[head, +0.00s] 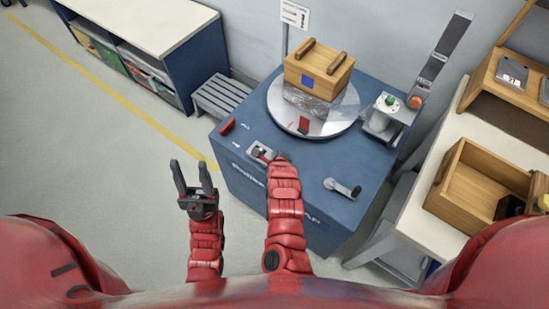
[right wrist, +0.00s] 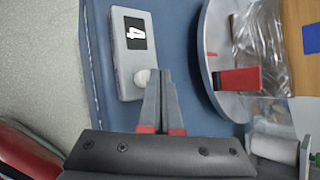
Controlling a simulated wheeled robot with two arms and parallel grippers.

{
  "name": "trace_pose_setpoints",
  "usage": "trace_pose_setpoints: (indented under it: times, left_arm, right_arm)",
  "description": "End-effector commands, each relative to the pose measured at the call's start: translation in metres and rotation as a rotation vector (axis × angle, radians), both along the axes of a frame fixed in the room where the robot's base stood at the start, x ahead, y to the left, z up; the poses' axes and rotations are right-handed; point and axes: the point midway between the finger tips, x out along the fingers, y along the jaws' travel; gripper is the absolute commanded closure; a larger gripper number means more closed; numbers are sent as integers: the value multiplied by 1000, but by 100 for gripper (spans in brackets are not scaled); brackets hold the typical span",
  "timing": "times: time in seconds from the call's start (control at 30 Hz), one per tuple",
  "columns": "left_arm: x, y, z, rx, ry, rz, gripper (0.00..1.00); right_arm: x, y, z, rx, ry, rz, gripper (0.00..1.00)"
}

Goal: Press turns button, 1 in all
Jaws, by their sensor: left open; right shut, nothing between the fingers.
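The turns counter is a small grey box (right wrist: 121,42) with a dark display reading "4" and a round white button (right wrist: 142,77) in the right wrist view. In the head view the box (head: 262,150) sits on the blue machine top, partly hidden by my right gripper. My right gripper (right wrist: 159,72) is shut and empty, with its fingertips overlapping the button's right edge; I cannot tell whether they touch it. In the head view the right gripper (head: 282,157) is beside the box. My left gripper (head: 193,176) is open and empty, left of the blue machine.
A round turntable (head: 346,112) bears a wooden crate (head: 320,66) above clear film. A red piece (head: 227,127) lies left. A side table (head: 420,225) holds a wooden tray.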

Motion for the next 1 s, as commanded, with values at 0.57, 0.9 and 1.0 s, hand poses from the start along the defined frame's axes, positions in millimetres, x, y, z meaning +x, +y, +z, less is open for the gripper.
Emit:
trace_pose_setpoints:
  times: [0.57,0.9,1.0]
  left_arm:
    - [0,0,-10,0,0,0,50]
    - [0,0,-16,0,0,0,50]
    - [0,0,-16,0,0,0,50]
  right_arm:
    - [0,0,-6,2,-1,-1,100]
    - [0,0,-8,0,-1,-1,100]
    - [0,0,-8,0,-1,-1,100]
